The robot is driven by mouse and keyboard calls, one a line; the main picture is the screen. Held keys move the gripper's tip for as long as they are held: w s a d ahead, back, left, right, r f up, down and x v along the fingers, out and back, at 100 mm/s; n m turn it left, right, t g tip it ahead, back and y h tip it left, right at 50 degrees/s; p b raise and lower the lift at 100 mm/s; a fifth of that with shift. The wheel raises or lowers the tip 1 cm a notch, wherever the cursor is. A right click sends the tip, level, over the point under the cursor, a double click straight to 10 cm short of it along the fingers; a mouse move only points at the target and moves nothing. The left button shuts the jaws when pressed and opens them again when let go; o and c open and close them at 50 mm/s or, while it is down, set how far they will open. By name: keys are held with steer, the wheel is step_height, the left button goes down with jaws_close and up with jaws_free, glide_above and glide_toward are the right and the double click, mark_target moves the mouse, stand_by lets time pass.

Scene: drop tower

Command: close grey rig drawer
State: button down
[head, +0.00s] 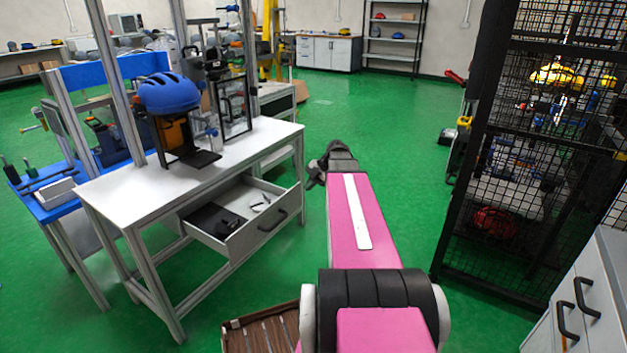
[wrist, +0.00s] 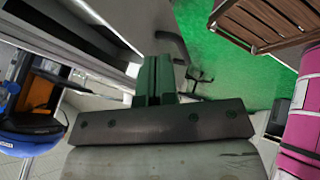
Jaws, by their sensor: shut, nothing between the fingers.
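The grey rig drawer (head: 245,238) stands pulled out under the white-topped rig table (head: 240,140). A flat black item (head: 213,220) and a small pale item (head: 261,202) lie inside. My gripper (wrist: 155,75) is shut and empty in the wrist view, its two fingers together. A dark bar (wrist: 173,45), seemingly the drawer handle, lies close past the fingertips; I cannot tell whether they touch. In the head view my pink arm reaches forward to the right of the drawer, and the fingers cannot be made out.
A blue helmet (head: 168,92) sits on a stand on the rig table. A slatted brown crate (head: 262,332) is on the floor in front, beside my arm. A black mesh cage (head: 477,160) and a grey cabinet (head: 590,290) stand at right. Green floor is clear behind my arm.

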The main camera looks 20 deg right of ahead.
mark_target(288, 197)
steer(key=shift+w+a+f, duration=0.55)
steer(key=shift+w+a, duration=0.1)
steer(key=shift+a, duration=0.15)
steer(key=shift+w+a+f, duration=0.55)
steer(key=shift+w+a, duration=0.15)
steer(key=shift+a, duration=0.05)
steer(key=shift+w+a+f, duration=0.55)
steer(key=shift+w+a, duration=0.1)
steer(key=shift+a, duration=0.15)
steer(key=w+a, duration=1.3)
steer(key=w, duration=0.5)
